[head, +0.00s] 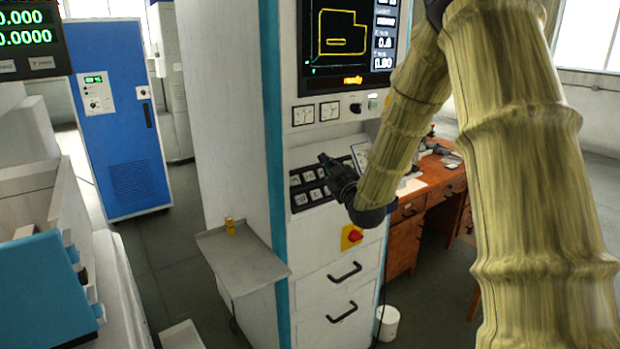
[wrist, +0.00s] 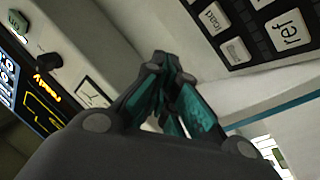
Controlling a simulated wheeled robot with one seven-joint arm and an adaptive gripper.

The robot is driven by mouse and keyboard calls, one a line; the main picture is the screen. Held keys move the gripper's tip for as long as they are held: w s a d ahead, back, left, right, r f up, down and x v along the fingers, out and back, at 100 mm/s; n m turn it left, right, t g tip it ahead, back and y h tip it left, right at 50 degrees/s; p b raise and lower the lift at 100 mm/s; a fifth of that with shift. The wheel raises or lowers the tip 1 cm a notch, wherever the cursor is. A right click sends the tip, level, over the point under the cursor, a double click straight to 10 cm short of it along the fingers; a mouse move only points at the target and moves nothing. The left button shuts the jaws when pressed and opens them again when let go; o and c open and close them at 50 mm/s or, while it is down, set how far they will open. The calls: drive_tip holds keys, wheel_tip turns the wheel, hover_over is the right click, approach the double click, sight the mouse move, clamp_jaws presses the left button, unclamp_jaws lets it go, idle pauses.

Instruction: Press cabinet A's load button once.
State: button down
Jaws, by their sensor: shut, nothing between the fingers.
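A tall white and teal cabinet (head: 225,130) stands in the middle of the head view; I see no letter A on it. Its dark keypad (head: 297,200) with pale keys sits on a sloped ledge below the screen. In the wrist view a pale key marked "load" (wrist: 213,18) shows at the top, left of a key marked "ref" (wrist: 290,31). My gripper (head: 324,160) is shut and empty, in front of the cabinet near the keypad. Its closed fingers also show in the wrist view (wrist: 170,65), apart from the load key in the picture. In the head view my gripper hides part of the keypad.
The screen (head: 345,45) reads "ready", with small gauges (head: 303,115) under it. A red knob on a yellow plate (head: 352,236) sits below the keypad. A grey shelf (head: 245,265) juts out at left. A wooden desk (head: 405,240) stands behind my arm.

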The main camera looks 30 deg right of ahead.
sight(309, 176)
drive_tip(key=shift+w+a+f+b, duration=0.1)
drive_tip(key=shift+w+f+b, duration=0.35)
drive_tip(key=shift+w+f, duration=0.45)
drive_tip(key=shift+w+a+f+b, duration=0.1)
drive_tip(key=shift+w+f+b, duration=0.4)
drive_tip(key=shift+w, duration=0.65)
drive_tip(key=shift+w+a+f+b, duration=0.1)
drive_tip(key=shift+w+f+b, duration=0.25)
drive_tip(key=shift+w+f, duration=0.55)
drive_tip(key=shift+w+f, duration=0.1)
drive_tip(key=shift+w, duration=0.15)
drive_tip(key=shift+w+b, duration=0.2)
drive_tip(key=shift+b, duration=0.15)
drive_tip(key=shift+w+f+b, duration=0.25)
drive_tip(key=shift+w+b, duration=0.05)
drive_tip(key=shift+s, duration=0.1)
drive_tip(key=shift+s+r, duration=0.45)
drive_tip(key=shift+s, duration=0.1)
idle(0.5)
